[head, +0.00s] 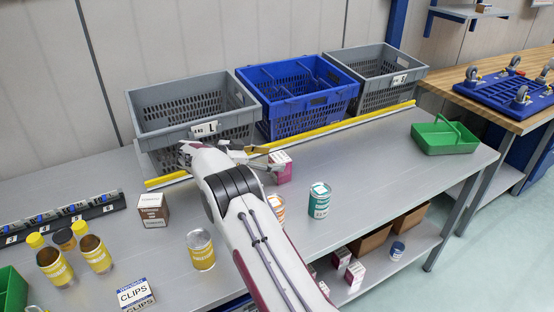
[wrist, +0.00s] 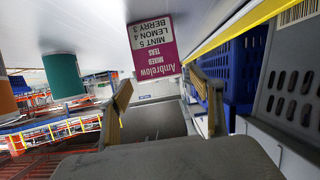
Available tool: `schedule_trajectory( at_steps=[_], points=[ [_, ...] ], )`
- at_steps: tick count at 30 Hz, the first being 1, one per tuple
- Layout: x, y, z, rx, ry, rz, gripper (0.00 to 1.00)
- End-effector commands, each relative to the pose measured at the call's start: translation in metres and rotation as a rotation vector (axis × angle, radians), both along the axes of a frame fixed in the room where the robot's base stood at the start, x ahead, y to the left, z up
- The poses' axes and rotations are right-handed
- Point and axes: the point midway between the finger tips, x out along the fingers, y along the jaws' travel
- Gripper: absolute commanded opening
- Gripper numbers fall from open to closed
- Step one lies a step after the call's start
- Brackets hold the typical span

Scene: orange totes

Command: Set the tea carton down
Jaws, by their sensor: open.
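The tea carton (head: 281,167), magenta and white, stands upright on the grey bench in front of the blue crate. In the wrist view, which is upside down, its printed face (wrist: 152,44) reads "Ambrelow mixed teas". My gripper (head: 268,158) is low over the bench at the carton's left side. In the wrist view its two fingers (wrist: 158,82) are spread apart, with the carton just beyond and between their tips. I cannot tell whether a finger touches it. My arm hides part of the bench near it.
Grey crate (head: 194,130), blue crate (head: 309,127) and another grey crate (head: 386,95) line the back behind a yellow strip (head: 340,124). A teal can (head: 319,201), yellow-labelled can (head: 201,250) and brown-and-white carton (head: 153,211) stand nearby. The bench right of the carton is clear up to a green tray (head: 444,140).

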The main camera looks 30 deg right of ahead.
Motion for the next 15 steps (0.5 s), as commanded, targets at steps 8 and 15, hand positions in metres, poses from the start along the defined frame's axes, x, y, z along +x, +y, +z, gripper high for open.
schedule_trajectory(
  at_steps=[8, 15],
  points=[
    [0.001, 0.041, 0.017, 0.0, -0.001, 0.002, 0.65],
    [0.001, 0.065, 0.027, 0.0, -0.001, 0.002, 0.65]
  ],
)
